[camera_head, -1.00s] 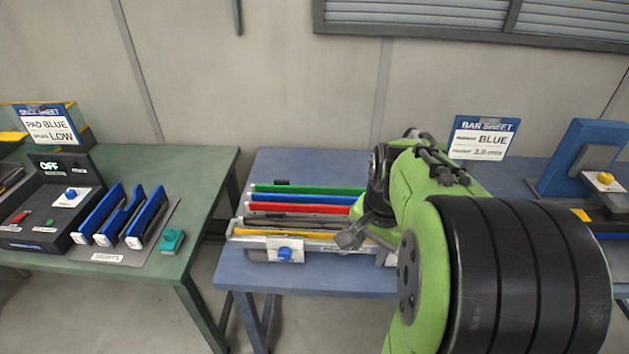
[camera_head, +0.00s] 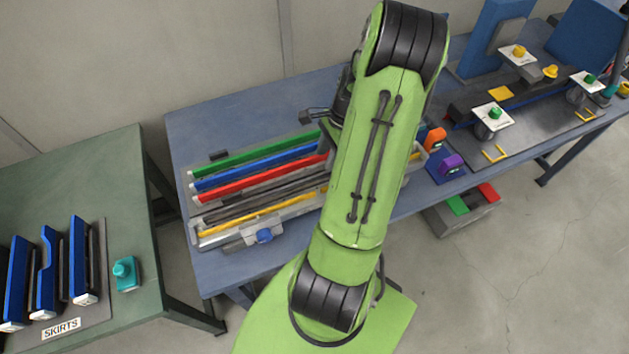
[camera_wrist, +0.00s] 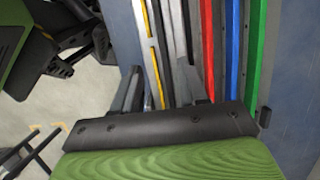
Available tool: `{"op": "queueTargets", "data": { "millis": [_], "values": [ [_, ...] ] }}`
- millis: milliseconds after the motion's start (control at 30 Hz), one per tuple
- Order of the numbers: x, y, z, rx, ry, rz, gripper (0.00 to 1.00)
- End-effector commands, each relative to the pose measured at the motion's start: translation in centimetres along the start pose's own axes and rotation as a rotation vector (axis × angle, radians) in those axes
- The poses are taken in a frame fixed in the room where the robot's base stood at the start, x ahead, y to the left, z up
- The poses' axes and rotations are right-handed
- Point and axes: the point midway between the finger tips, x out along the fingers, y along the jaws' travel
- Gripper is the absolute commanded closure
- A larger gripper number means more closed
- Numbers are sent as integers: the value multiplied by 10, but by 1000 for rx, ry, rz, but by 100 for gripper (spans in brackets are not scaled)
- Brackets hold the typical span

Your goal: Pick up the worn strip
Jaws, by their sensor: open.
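Long strips lie side by side in a grey holder (camera_head: 212,240) on the blue table. From back to front they are green (camera_head: 250,157), blue (camera_head: 250,170), red (camera_head: 255,184), dark grey (camera_head: 262,203) and yellow (camera_head: 262,220). I cannot tell for sure which is the worn strip; the dark grey strip also shows in the wrist view (camera_wrist: 193,40). My gripper (camera_wrist: 160,80) is open and empty in the wrist view, its fingers over the yellow and grey side of the row. In the head view my arm hides the fingers and the right ends of the strips.
A blue knob (camera_head: 264,236) sits at the holder's front. Orange (camera_head: 435,138) and purple (camera_head: 451,164) parts stand right of my arm. A box with green and red pads (camera_head: 462,211) is below the table edge. A green table (camera_head: 90,170) with skirts stands left, across a gap.

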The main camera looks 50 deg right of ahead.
Motion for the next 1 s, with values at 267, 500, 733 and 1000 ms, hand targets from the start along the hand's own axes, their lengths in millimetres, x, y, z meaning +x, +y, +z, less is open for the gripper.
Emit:
{"op": "queueTargets", "data": {
  "millis": [267, 500, 733, 1000],
  "values": [
    [44, 0, 1, -2, -2, 2, 57],
    [86, 0, 0, -4, -1, 2, 57],
    [89, 0, 0, -4, 1, 0, 57],
    [89, 0, 0, -4, 1, 0, 96]
  ]
}}
